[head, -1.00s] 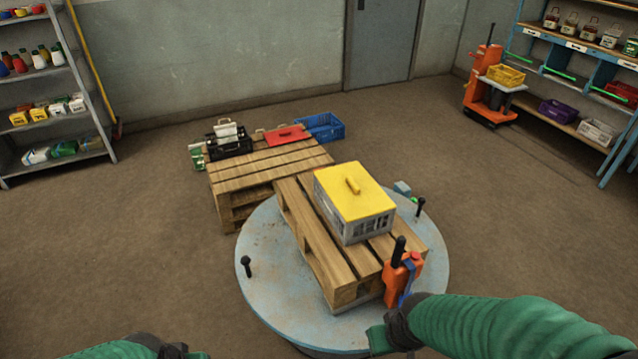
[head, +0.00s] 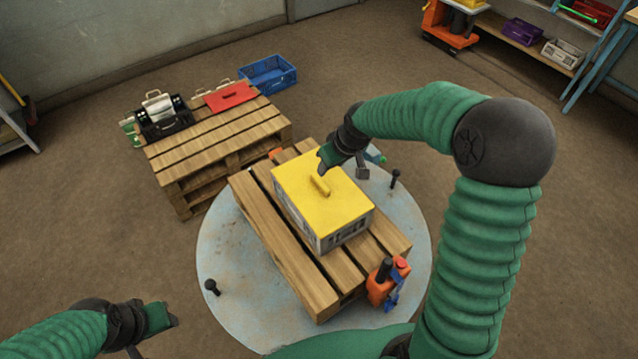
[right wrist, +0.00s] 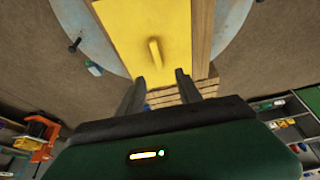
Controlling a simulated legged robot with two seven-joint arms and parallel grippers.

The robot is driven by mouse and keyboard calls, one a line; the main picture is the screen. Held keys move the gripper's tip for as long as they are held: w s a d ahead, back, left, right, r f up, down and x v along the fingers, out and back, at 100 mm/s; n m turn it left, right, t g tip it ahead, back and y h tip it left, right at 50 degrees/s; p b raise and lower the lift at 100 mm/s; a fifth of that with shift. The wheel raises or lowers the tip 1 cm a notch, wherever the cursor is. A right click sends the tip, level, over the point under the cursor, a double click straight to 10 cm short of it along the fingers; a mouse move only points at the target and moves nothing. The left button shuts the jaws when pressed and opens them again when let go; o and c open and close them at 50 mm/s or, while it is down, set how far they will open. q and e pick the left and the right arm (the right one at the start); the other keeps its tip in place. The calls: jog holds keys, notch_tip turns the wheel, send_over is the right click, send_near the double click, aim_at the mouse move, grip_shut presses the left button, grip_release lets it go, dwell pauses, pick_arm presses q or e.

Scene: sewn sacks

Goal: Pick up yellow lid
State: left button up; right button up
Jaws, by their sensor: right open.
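The yellow lid (head: 335,203) lies on a grey crate (head: 346,232) on the wooden pallet in the middle of the head view. A raised yellow handle (head: 319,186) stands on its top. My right gripper (head: 342,164) is above the far side of the lid, close to the handle. In the right wrist view its two fingers (right wrist: 158,84) are apart with nothing between them, and the handle (right wrist: 155,52) shows just beyond them. My left gripper (head: 165,325) is at the lower left, away from the lid; its jaw opening is not clear.
The pallet (head: 285,238) sits on a round pale-blue turntable (head: 225,270) with black knobs. An orange tool (head: 380,285) stands at the pallet's near right corner. Behind left, another pallet (head: 215,140) holds a black toolbox (head: 163,118) and a red lid (head: 231,96). A blue crate (head: 268,75) is behind it.

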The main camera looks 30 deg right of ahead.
send_over(320, 183)
jog(key=s, duration=0.2)
jog(key=f, duration=1.1)
jog(key=shift+d, duration=0.4)
jog(key=x, duration=0.4)
jog(key=shift+w+a+f, duration=0.15)
jog(key=shift+a+f, duration=0.2)
jog(key=shift+d, duration=0.3)
jog(key=c, duration=0.6)
grip_shut()
jog(key=shift+a, duration=0.15)
jog(key=shift+r, duration=0.1)
